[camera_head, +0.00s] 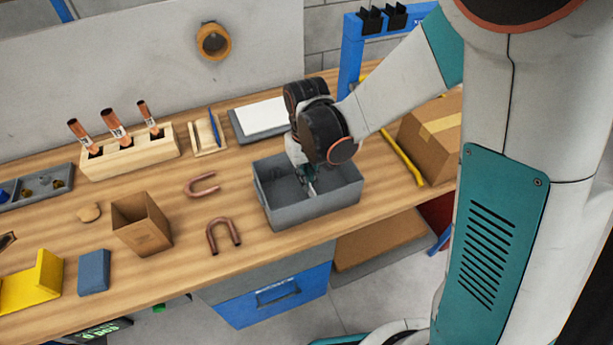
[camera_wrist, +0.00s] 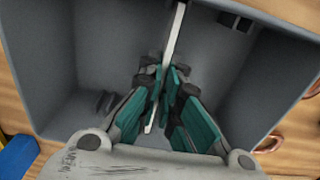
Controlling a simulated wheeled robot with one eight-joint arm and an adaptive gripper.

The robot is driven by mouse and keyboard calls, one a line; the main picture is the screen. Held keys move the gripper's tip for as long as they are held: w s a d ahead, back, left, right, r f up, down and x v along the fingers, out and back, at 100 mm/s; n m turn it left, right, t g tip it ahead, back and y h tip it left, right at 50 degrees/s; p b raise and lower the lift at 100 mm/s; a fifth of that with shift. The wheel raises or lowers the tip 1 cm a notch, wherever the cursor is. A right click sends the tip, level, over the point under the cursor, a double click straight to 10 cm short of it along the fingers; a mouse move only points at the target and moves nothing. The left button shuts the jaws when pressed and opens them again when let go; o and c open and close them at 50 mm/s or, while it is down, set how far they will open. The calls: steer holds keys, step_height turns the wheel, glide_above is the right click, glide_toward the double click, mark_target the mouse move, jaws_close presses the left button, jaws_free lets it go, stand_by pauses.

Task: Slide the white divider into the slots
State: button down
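The grey bin (camera_head: 318,212) stands open on the workbench, and its walls fill most of the wrist view (camera_wrist: 60,65). My gripper (camera_head: 309,178) reaches down into it. In the wrist view my gripper (camera_wrist: 165,88) has its teal fingers closed on the thin white divider (camera_wrist: 177,40), seen nearly edge-on. Dark slot features show at one wall (camera_wrist: 235,20) and near the opposite wall (camera_wrist: 105,102). The divider's line is turned relative to the line between them. Whether its lower edge touches the floor cannot be told.
Bent copper tubes (camera_head: 223,235) and a small open cardboard box (camera_head: 142,224) lie left of the bin. A wooden block with copper tubes (camera_head: 130,157) stands behind. A yellow bar (camera_head: 402,160) and large carton (camera_head: 432,137) are to the right.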

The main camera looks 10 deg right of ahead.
steer(key=shift+f+b, duration=0.8)
steer(key=shift+f, duration=0.1)
steer(key=c, duration=1.7)
jaws_free()
steer(key=shift+r, duration=0.1)
step_height(320, 180, up, 7)
steer(key=shift+r, duration=0.2)
